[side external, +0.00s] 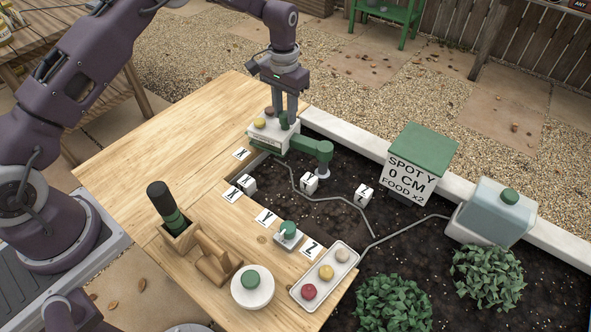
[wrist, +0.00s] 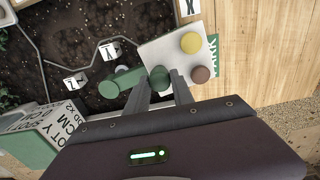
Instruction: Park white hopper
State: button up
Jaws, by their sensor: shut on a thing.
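The white hopper (side external: 262,135) is a white block with a yellow and a brown round piece on top and a green spout arm reaching over the soil. It stands at the back edge of the wooden table, by the soil bed. It also shows in the wrist view (wrist: 168,50). My gripper (side external: 284,117) is shut on the hopper's green post, which shows between my fingers in the wrist view (wrist: 160,80). A green-and-white PARK label (wrist: 213,47) lies right beside the hopper, partly covered. I cannot tell whether the hopper touches the table.
White X, Y and Z marker cubes stand by the soil; the Y cube (side external: 309,182) is in the middle. A green-topped sign (side external: 412,165) reads SPOT Y, 0 CM, FOOD X2. The table's left is clear.

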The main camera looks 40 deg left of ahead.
jog(key=shift+w, duration=0.1)
jog(key=shift+w+a, duration=0.15)
jog(key=shift+w, duration=0.75)
jog(key=o, duration=0.7)
notch_tip(320, 180, up, 7)
jog(key=shift+r, duration=0.1)
